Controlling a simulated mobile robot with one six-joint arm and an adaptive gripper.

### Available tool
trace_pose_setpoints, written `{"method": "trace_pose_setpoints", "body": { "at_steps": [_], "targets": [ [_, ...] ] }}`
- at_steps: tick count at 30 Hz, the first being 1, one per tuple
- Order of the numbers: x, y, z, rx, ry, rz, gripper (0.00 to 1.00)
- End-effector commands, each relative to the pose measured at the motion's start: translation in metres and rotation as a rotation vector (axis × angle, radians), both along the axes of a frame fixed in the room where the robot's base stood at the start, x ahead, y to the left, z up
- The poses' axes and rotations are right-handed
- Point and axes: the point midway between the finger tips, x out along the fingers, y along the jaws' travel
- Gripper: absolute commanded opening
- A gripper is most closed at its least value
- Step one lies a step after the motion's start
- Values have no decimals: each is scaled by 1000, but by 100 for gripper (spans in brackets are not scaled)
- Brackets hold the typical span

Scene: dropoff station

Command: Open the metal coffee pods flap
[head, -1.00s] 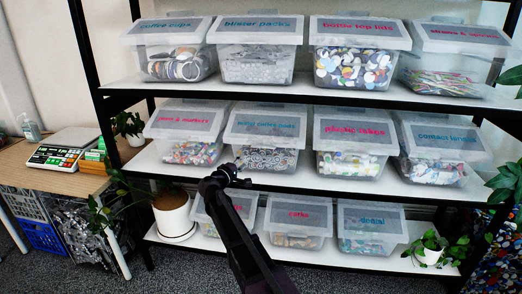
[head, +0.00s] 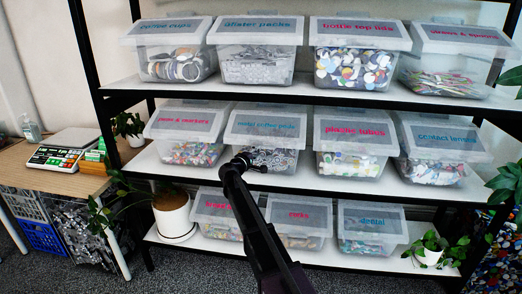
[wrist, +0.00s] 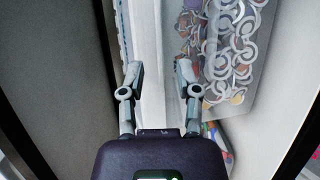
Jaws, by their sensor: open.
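The metal coffee pods bin (head: 268,159) stands on the middle shelf, second from the left. Its translucent flap (head: 266,125) with a blue label is shut. Silvery ring-shaped pods show through its front. My gripper (head: 248,160) is in front of this bin's lower left, below the flap, and hides part of the front. Contact cannot be told.
The pens and markers bin (head: 185,140) is close on the left, the plastic tubes bin (head: 352,150) on the right. The upper shelf edge (head: 300,96) runs above. A potted plant (head: 172,212) stands left.

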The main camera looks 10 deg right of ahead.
Motion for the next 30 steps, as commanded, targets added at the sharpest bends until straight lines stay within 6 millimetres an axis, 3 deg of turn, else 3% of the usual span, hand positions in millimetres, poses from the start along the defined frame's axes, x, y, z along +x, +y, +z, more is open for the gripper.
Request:
{"method": "trace_pose_setpoints", "body": {
  "at_steps": [9,21,26,30],
  "targets": [
    [24,-20,0,0,0,0,43],
    [26,-23,0,0,0,0,43],
    [26,-23,0,0,0,0,0],
    [26,-22,0,0,0,0,0]
  ]
}}
